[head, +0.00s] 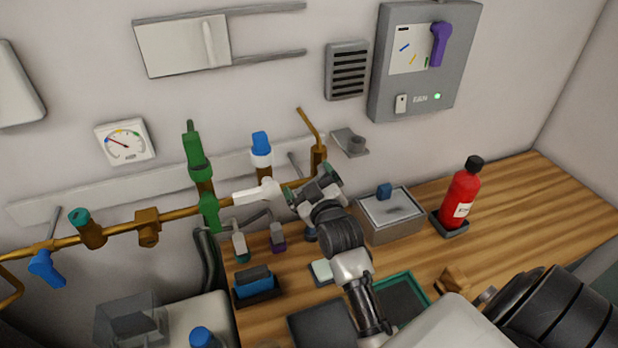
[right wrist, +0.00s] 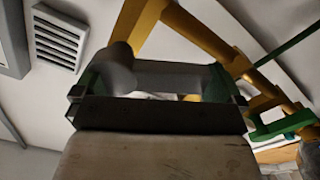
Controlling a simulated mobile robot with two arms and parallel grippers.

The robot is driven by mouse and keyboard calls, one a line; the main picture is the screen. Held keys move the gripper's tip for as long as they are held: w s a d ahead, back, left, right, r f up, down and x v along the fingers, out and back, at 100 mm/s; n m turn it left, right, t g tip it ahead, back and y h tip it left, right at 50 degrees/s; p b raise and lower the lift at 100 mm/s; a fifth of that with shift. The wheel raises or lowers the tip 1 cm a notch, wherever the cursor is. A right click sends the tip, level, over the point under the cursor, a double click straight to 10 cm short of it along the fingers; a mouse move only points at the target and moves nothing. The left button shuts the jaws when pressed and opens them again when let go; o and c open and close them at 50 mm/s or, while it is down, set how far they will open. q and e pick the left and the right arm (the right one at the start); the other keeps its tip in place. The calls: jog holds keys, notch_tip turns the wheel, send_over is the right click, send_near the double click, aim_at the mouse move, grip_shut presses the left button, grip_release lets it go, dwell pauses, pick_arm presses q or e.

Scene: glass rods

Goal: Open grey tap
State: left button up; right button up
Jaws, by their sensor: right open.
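The grey tap (right wrist: 165,78) shows in the right wrist view as a grey lever with a round hub at its left end. It lies across the space between the jaws of my right gripper (right wrist: 158,96). The jaws are open, with one green-edged finger at each side of the lever; I cannot tell whether they touch it. In the head view my right gripper (head: 317,188) is at the right end of the brass pipe (head: 120,231) and hides most of the grey tap. My left gripper is not in view.
A white lever (head: 256,192) and a green tap (head: 208,211) are on the pipe left of my gripper. A blue tap (head: 46,268) is at far left. Below stand a grey box (head: 392,225) and a red extinguisher (head: 461,195) on the wooden bench (head: 560,205).

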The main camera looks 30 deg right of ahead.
jog(key=shift+w, duration=0.15)
jog(key=shift+c, duration=0.8)
jog(key=c, duration=0.9)
jog(key=shift+c, duration=0.2)
